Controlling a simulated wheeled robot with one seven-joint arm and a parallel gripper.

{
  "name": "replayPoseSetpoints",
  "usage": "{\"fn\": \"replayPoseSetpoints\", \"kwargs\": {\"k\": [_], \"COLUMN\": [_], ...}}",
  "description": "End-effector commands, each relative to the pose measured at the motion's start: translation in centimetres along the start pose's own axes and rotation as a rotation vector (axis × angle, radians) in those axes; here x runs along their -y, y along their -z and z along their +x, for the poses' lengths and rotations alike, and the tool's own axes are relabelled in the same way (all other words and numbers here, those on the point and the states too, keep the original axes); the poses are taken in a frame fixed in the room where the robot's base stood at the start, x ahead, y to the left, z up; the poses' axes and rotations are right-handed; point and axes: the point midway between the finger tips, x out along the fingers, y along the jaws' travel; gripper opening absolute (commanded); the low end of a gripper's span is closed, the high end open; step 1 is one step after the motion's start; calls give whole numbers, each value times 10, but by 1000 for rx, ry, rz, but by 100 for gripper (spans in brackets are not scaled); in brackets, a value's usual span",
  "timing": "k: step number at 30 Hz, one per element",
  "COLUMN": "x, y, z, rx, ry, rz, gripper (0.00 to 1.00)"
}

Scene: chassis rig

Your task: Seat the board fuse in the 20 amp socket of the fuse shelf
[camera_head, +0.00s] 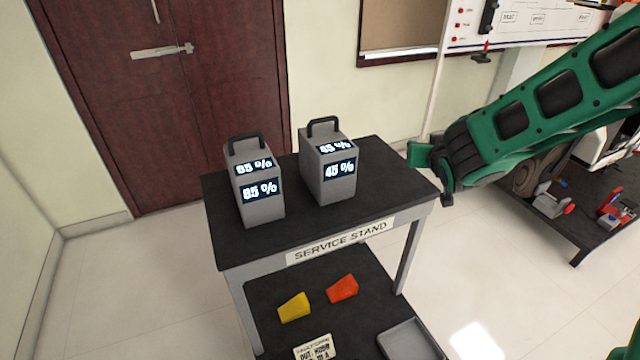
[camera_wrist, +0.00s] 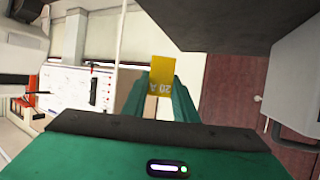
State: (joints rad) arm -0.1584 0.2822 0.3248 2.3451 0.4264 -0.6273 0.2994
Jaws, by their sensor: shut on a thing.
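My gripper (camera_wrist: 158,92) is shut on a yellow fuse, the board fuse (camera_wrist: 161,73), in the wrist view. The fuse is a flat yellow piece marked 20 A, and the marking appears upside down. It sticks out beyond the green fingers. In the head view my gripper (camera_head: 432,173) is at the right edge of the service stand's top, and the fuse cannot be made out there. I cannot identify the fuse shelf or its 20 amp socket in either view.
The service stand (camera_head: 225,190) carries two grey handled boxes with percentage displays, one left (camera_head: 262,205) and one right (camera_head: 318,185). Below lie a yellow wedge (camera_head: 294,307), an orange wedge (camera_head: 342,288) and a grey tray (camera_head: 410,340). A white panel (camera_head: 560,20) is at back right.

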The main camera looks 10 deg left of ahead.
Motion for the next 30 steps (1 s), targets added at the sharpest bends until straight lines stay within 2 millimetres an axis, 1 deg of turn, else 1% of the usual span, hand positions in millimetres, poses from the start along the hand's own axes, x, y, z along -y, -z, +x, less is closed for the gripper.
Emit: {"fn": "replayPoseSetpoints", "kwargs": {"k": [1,3,6,9,12,15,17,20,30], "x": [17,42,75,103,122,131,134,135,135], "y": [16,32,55,74,86,90,87,71,-3], "z": [-4,-9,-20,-32,-42,-47,-47,-41,-11], "rx": [-8,-8,-7,-6,-4,0,2,6,9], "ry": [50,126,228,316,378,411,421,425,424], "rz": [-17,-50,-95,-133,-159,-172,-176,-176,-174], "gripper": [5,5,5,5,5,5,5,5,5]}}
